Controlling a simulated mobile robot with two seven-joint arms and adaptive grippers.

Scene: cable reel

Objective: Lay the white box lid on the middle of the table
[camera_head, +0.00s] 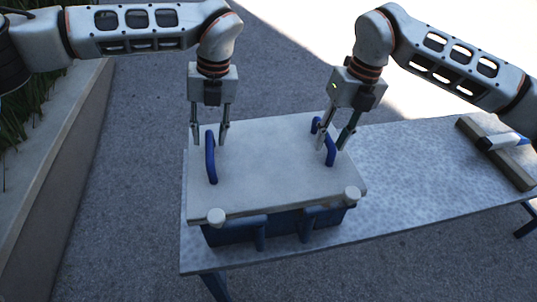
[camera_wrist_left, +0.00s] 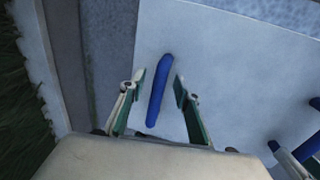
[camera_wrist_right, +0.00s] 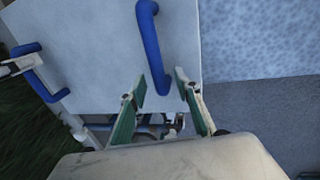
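The white box lid (camera_head: 265,165) lies on top of a blue box (camera_head: 280,225) at the left end of the table (camera_head: 410,180). It has a blue handle (camera_head: 211,165) on its left and another blue handle (camera_head: 330,152) on its right. My left gripper (camera_head: 210,138) is open above the left handle, and its fingers stand either side of that handle in the left wrist view (camera_wrist_left: 159,90). My right gripper (camera_head: 332,143) is open at the right handle. In the right wrist view the handle's lower end (camera_wrist_right: 158,80) shows between its spread fingers; contact cannot be told.
The table between the box and the bar is clear. A low wall (camera_head: 60,190) with plants runs along the left.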

